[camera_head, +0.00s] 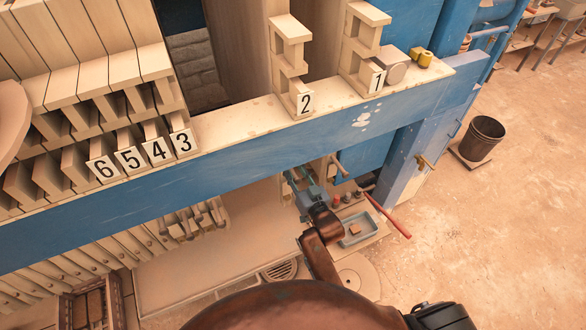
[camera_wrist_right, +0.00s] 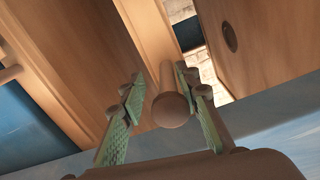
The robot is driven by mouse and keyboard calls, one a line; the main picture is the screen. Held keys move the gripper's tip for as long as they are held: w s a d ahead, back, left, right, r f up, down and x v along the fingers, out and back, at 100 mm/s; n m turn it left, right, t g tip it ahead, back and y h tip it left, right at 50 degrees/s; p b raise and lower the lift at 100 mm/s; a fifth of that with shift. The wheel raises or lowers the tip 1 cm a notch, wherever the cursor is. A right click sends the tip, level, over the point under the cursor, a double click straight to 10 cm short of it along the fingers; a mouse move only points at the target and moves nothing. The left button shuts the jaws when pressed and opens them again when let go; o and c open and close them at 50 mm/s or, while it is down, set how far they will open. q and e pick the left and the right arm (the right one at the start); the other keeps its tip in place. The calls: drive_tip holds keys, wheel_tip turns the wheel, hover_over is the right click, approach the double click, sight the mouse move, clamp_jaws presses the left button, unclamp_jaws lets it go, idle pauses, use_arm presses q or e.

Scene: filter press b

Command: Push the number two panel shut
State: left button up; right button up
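The number two panel (camera_head: 299,62) stands upright in the press, with its "2" label (camera_head: 306,103) on the bracket above the blue beam. A gap lies between it and the panels labelled 3 to 6 on the left. The number one panel (camera_head: 362,40) stands to its right. My right gripper (camera_head: 291,178) is below the blue beam, partly hidden by it. In the right wrist view its green-padded fingers (camera_wrist_right: 163,105) are spread on both sides of a round-ended wooden handle (camera_wrist_right: 173,108). I cannot tell which panel this handle belongs to. My left gripper is not in view.
The blue beam (camera_head: 240,142) runs across in front of the panels. A grey tray (camera_head: 357,230) and a red bar (camera_head: 388,216) lie below it. A dark bin (camera_head: 480,137) stands on the open floor at right.

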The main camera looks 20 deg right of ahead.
drive_tip(key=s+d, duration=0.2)
drive_tip(key=s, duration=0.9)
drive_tip(key=shift+s, duration=0.4)
